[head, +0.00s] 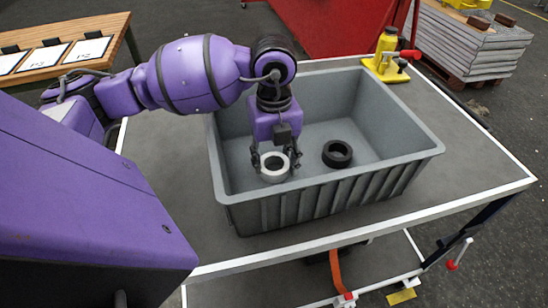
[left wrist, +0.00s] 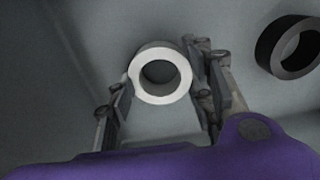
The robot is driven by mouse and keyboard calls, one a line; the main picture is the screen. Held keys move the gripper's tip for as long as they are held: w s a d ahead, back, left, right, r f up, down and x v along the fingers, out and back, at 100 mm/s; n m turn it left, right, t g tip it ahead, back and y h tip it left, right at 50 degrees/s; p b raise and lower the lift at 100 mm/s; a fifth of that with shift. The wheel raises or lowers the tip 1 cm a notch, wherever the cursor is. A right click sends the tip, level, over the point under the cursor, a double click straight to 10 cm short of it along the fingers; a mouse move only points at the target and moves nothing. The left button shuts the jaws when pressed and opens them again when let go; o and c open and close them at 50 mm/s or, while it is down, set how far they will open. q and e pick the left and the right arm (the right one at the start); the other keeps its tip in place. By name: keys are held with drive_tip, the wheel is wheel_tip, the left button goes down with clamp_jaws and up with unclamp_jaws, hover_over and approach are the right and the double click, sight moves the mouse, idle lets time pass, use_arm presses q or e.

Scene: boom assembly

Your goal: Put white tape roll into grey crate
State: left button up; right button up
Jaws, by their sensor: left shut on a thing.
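The white tape roll (head: 274,174) is between the fingers of my left gripper (head: 275,162), inside the grey crate (head: 322,188) near its front left part. My left gripper comes down from above and is shut on the roll. In the left wrist view the white roll (left wrist: 160,73) sits between the two fingers (left wrist: 162,95), its ring facing the camera and the crate floor behind it. Whether the roll touches the floor is hard to tell. My right gripper is not in view.
A black tape roll (head: 337,154) lies on the crate floor to the right of the white one; it also shows in the left wrist view (left wrist: 290,46). The crate stands on a grey table (head: 165,165) with white edges.

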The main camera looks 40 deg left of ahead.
sight(274, 168)
use_arm(q)
drive_tip(key=o, duration=1.2)
drive_tip(key=shift+f, duration=0.1)
wheel_tip(274, 168, up, 12)
drive_tip(key=shift+r, duration=0.15)
